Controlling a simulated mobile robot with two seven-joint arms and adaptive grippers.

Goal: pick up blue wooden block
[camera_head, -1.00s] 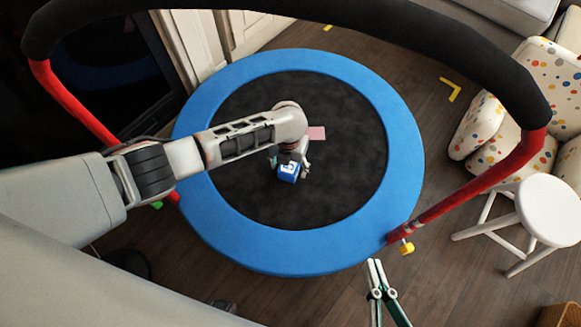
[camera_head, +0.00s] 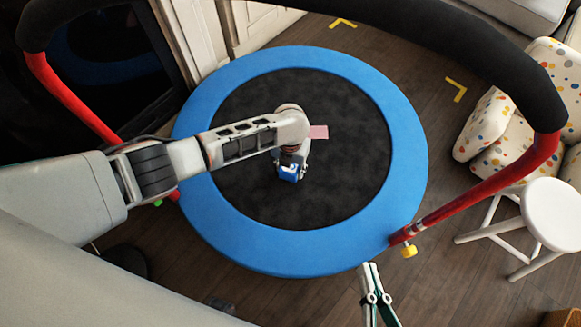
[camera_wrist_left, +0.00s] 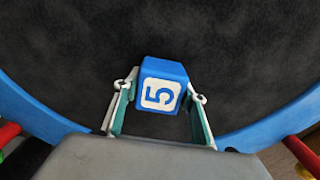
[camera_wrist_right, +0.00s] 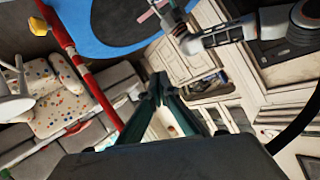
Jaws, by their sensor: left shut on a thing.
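The blue wooden block (camera_head: 289,173) is a small cube over the black mat of the trampoline. In the left wrist view the block (camera_wrist_left: 161,86) shows a white face with a blue 5. My left gripper (camera_wrist_left: 160,97) is shut on the block, with a finger on each side of it. In the head view this gripper (camera_head: 292,166) points down at the mat, and I cannot tell whether the block touches the mat. My right gripper (camera_head: 368,265) is near the lower edge, away from the block. Its fingertips meet, empty, in the right wrist view (camera_wrist_right: 158,78).
The trampoline has a blue padded rim (camera_head: 408,150) and a thick black handlebar on red posts (camera_head: 480,200). A pink flat piece (camera_head: 319,132) lies on the mat. A white stool (camera_head: 550,212) and a dotted chair (camera_head: 490,140) stand to the right on the wooden floor.

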